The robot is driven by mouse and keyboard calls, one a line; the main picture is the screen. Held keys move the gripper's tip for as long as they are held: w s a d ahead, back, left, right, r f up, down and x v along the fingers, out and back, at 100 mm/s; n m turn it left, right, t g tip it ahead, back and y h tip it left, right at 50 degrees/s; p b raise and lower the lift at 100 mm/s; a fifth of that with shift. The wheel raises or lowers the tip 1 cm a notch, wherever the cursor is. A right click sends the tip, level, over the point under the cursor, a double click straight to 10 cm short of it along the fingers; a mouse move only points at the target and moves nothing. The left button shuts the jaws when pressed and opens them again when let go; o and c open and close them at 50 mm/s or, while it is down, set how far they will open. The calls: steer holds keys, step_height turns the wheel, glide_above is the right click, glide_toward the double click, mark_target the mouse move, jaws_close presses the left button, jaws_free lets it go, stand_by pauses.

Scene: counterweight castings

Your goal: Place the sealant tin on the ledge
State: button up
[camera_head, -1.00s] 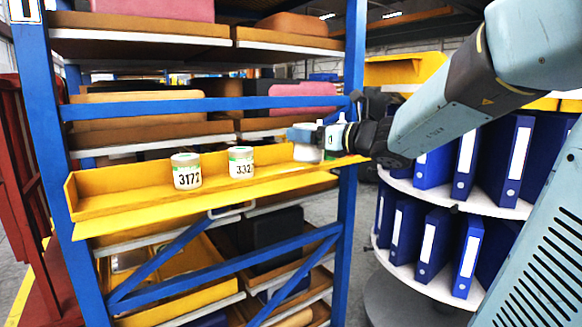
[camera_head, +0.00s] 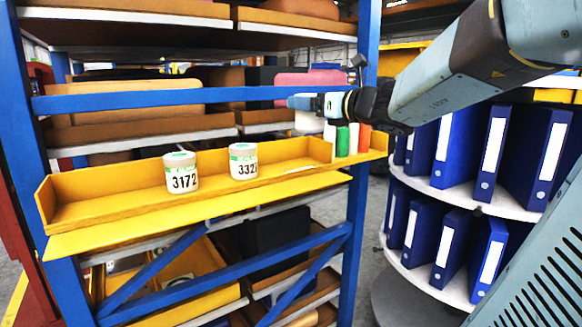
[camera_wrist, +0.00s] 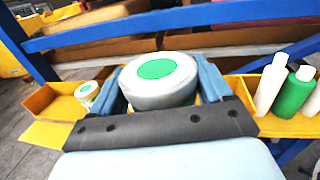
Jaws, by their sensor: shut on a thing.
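My gripper (camera_head: 300,103) is shut on a round white tin (camera_head: 307,122). In the wrist view the tin's lid shows a green disc (camera_wrist: 157,69), and a finger stands on each side of it. In the head view the held tin is above the right part of the yellow ledge (camera_head: 115,182), left of the bottles. It looks clear of the ledge floor. Its label is not readable. On the ledge stand two more tins, one marked 3172 (camera_head: 181,172) and one whose number is partly readable, starting 332 (camera_head: 243,161).
At the ledge's right end stand a white bottle (camera_wrist: 270,85), a green bottle (camera_wrist: 293,93) and an orange one (camera_head: 365,137). A blue rack beam (camera_head: 180,98) runs behind the ledge. Blue binders (camera_head: 456,148) stand on round shelves to the right.

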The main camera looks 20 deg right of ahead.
steer(key=shift+w+d+f, duration=0.1)
steer(key=shift+w+f, duration=1.6)
steer(key=shift+w, duration=0.65)
steer(key=shift+w+f, duration=1.65)
steer(key=shift+w, duration=0.7)
steer(key=shift+w+d+f, duration=0.1)
steer(key=shift+w+f, duration=1.6)
steer(key=shift+w, duration=0.65)
steer(key=shift+f, duration=1.45)
steer(key=shift+f, duration=0.1)
steer(key=o, duration=1.2)
